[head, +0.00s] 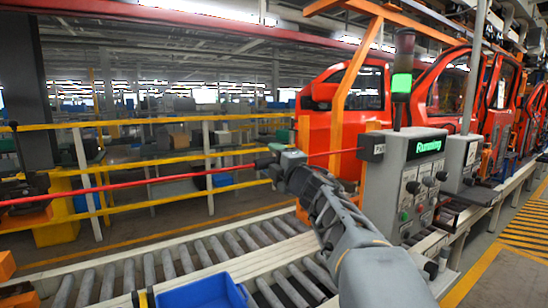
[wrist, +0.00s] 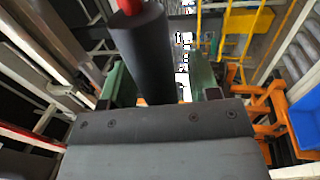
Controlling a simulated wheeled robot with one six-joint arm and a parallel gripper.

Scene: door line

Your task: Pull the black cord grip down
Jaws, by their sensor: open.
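The black cord grip (wrist: 143,55) is a dark cylinder on a red cord (wrist: 128,6) in the wrist view. It stands between the two green fingers of my gripper (wrist: 160,88), which are apart. A gap shows between the grip and the right finger; the grip partly overlaps the left finger, so I cannot tell whether they touch. In the head view my gripper (head: 276,158) is at the red cord (head: 140,187), left of the control box, and the grip (head: 263,162) shows only as a small dark piece there.
The cord runs level to a grey control box (head: 410,180) at the right, whose display reads "Running". Its lamp (head: 401,84) shows green. Yellow rails (head: 150,200) stand behind, a roller conveyor (head: 170,265) and a blue bin (head: 205,292) lie below.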

